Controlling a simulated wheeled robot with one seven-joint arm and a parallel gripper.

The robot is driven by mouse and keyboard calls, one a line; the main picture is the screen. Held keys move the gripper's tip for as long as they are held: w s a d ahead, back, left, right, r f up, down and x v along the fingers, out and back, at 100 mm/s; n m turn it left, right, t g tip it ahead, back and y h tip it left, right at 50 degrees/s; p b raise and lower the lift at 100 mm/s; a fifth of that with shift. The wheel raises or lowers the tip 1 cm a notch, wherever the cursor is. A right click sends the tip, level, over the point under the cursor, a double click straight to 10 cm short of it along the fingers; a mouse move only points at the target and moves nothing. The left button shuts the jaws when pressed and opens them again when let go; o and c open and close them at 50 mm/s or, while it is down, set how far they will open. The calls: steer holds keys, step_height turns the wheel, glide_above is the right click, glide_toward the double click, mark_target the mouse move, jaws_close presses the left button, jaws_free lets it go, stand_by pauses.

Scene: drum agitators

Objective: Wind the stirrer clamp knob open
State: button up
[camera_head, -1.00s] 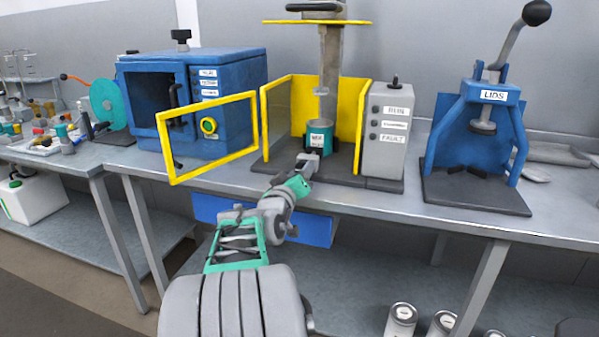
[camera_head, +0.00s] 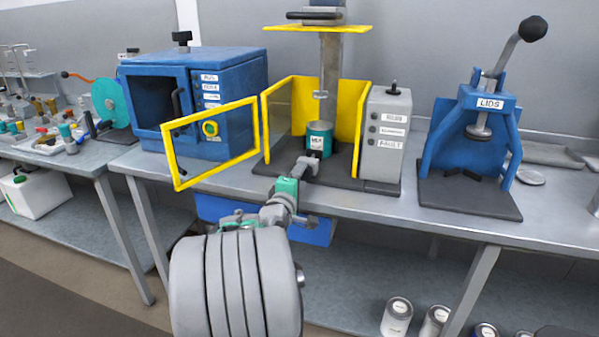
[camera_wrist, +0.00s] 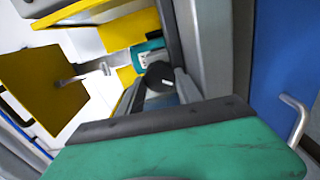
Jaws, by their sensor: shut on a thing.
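The stirrer stands mid-bench, with a grey column (camera_head: 330,62), yellow guard panels (camera_head: 350,105) and a teal can (camera_head: 319,138) on its dark base. My gripper (camera_head: 311,161) reaches in from the front, just before the can. In the wrist view a round black knob (camera_wrist: 159,73) with a small white mark sits between my gripper's fingers (camera_wrist: 162,88), which are shut on it. The teal can (camera_wrist: 149,50) shows just behind the knob. In the head view the knob is hidden by my gripper. How far the knob is turned cannot be told.
A grey control box (camera_head: 387,135) stands close at the right of the stirrer. A blue lid press (camera_head: 482,135) stands further right. The bench between is clear.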

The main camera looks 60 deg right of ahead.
steer(key=shift+r+n+p, duration=0.3)
steer(key=shift+n+p, duration=0.05)
steer(key=shift+n, duration=0.25)
steer(key=o, duration=1.2)
steer(key=shift+d+f, duration=0.15)
steer(key=shift+o, duration=0.9)
steer(key=shift+f, duration=0.1)
steer(key=shift+f, duration=0.3)
